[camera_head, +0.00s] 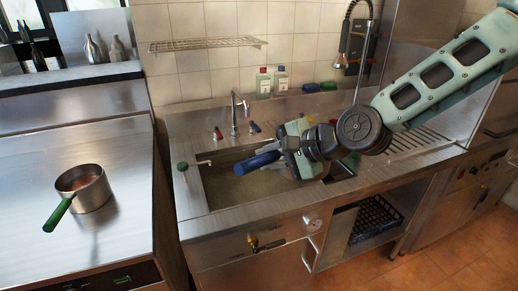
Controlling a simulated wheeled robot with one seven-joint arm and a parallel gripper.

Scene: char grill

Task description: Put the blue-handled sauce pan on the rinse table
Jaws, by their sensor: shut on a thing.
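A blue handle (257,163), which I take to be the sauce pan's, sticks out to the left of my gripper (286,150). My gripper is shut on it, above the sink basin. The pan's bowl is not clearly visible; my gripper and wrist cover that area. I cannot tell whether the pan touches anything below. The steel table with the sink (240,222), seemingly the rinse table, has a ribbed drainboard (415,140) to the right of the basin. My forearm covers part of it.
A green-handled sauce pan (92,196) stands on the steel counter at left. A tap (235,112) rises behind the basin. Two bottles (272,80) stand on the back ledge. A spray hose (348,35) hangs near my arm. A wire shelf (207,43) is on the wall.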

